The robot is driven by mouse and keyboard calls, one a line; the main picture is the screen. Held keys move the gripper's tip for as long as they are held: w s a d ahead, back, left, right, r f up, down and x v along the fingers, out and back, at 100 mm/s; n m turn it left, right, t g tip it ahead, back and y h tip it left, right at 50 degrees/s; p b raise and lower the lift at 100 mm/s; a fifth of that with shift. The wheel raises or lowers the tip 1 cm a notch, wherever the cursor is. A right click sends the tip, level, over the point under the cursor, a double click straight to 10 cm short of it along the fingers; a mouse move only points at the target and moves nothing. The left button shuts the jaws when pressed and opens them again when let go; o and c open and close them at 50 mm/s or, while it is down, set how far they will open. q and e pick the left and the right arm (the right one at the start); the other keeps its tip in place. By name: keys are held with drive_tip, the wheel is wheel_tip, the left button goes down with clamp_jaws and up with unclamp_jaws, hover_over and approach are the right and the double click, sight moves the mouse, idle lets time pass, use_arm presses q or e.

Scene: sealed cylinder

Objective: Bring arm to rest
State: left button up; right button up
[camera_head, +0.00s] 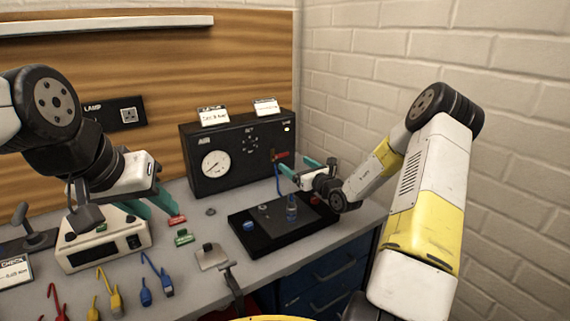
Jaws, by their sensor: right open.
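My right arm reaches in from the right. Its gripper (296,168) has two teal fingers spread apart, with nothing seen between them. It is above the black base plate (259,234), in front of the black gauge box (233,178). A small bluish cylinder (291,211) stands on the plate below this gripper, with a blue hose (278,182) near it. My left gripper (162,212) points down over the bench at the left.
A white device (104,245) stands below my left arm. Red, yellow and blue leads (112,296) lie at the front left. A grey plate (211,257) lies at the bench's front edge. A brick wall (345,85) closes the right side; blue drawers (330,276) are below the bench.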

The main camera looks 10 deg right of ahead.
drive_tip(key=s+a+r+n+g+y, duration=0.4)
drive_tip(key=s+a+r+n+y, duration=0.2)
drive_tip(key=a+r+n, duration=0.4)
drive_tip(key=s+a+r+n+g, duration=0.2)
drive_tip(key=s+a+n+g, duration=0.25)
drive_tip(key=s, duration=0.35)
drive_tip(key=s+a+r+n+g, duration=0.2)
drive_tip(key=s+a+n+g, duration=0.2)
drive_tip(key=s+n, duration=0.3)
drive_tip(key=s+d+n+h, duration=0.4)
drive_tip(key=s+n+h, duration=0.2)
drive_tip(key=s, duration=0.8)
drive_tip(key=s+d+r+n+t+h, duration=0.2)
drive_tip(key=s+d+n+h, duration=0.2)
drive_tip(key=d, duration=0.5)
drive_tip(key=shift+s+d+r+n+h, duration=0.25)
drive_tip(key=shift+s+n, duration=0.2)
drive_tip(key=shift+s, duration=0.7)
